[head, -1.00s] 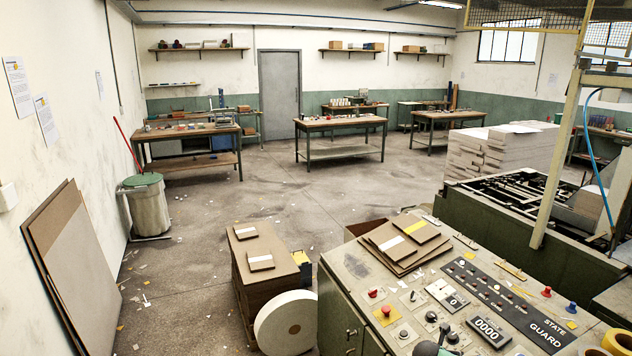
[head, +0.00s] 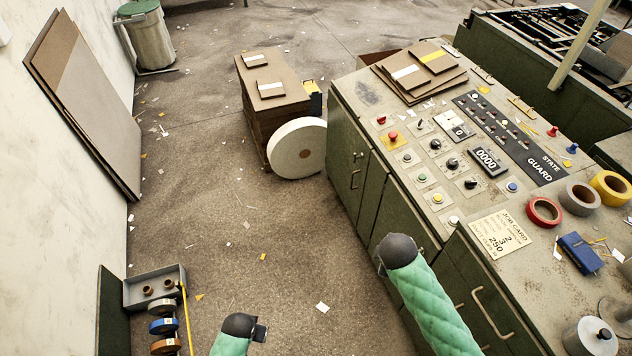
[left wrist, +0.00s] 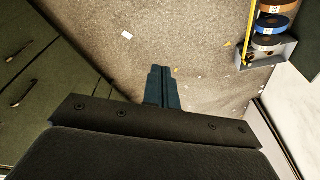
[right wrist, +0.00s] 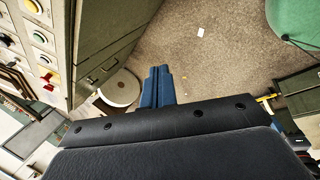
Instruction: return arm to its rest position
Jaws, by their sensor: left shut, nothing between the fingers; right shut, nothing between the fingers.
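My left arm in its green sleeve enters at the bottom of the head view, and its dark left gripper (head: 262,332) is partly seen there. In the left wrist view the left gripper's fingers (left wrist: 158,88) are together and empty above the floor. My right arm rises beside the control console (head: 345,95), its dark wrist in front of the console's side; the right gripper (head: 380,268) is mostly hidden behind it. In the right wrist view the right gripper's fingers (right wrist: 158,88) are together and empty, with floor below and the console to the left.
A white roll (head: 286,158) leans by a brown board stack (head: 262,125) left of the console. Boards (head: 85,100) lean on the left wall. A grey tray (head: 135,292) with tape rolls is at lower left. Scrap-strewn floor between is open.

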